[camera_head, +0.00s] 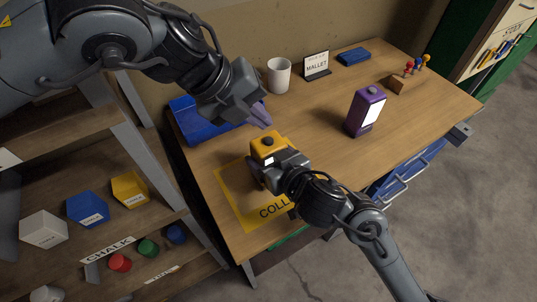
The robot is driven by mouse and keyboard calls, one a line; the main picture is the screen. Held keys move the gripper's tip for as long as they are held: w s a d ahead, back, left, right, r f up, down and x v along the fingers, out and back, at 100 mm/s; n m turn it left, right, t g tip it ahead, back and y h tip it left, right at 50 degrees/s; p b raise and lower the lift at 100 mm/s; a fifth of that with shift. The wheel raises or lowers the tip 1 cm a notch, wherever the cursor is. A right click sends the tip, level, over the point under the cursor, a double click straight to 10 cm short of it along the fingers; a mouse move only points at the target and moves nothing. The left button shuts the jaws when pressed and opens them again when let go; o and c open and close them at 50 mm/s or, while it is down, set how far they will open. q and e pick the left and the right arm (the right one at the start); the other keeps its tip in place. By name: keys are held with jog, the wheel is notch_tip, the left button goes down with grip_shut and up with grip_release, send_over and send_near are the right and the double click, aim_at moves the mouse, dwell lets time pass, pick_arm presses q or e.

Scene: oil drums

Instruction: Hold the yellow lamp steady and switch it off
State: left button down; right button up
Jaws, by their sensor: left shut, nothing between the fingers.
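The yellow lamp (266,146) stands on the yellow mat (232,197) at the table's near left. It has a dark round button on top, and a small white patch shows on its side. My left gripper (261,114) is shut and empty, just above and behind the lamp's top, apart from it. My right gripper (272,172) comes from the lower right and is up against the lamp's lower body, hiding much of it. Its fingers are mostly hidden, so I cannot tell whether they are closed on the lamp.
A purple lamp (366,111) with a bright white panel stands to the right. A white cup (279,75), a mallet sign (316,65) and a blue box (354,57) are at the back. The table's middle is clear.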

aim_at(267, 141)
pick_arm(q)
jog(key=shift+w+d+f+m+t, duration=0.3)
jog(key=shift+f+m, duration=0.65)
jog(key=shift+m, duration=2.8)
jog(key=shift+w+d+f+m+t, duration=0.15)
jog(key=shift+w+f+m+t, duration=0.5)
jog(key=shift+m, duration=3.05)
jog(key=shift+w+d+f+m+g, duration=0.2)
jog(key=shift+f+m, duration=1)
jog(key=shift+m, duration=2.55)
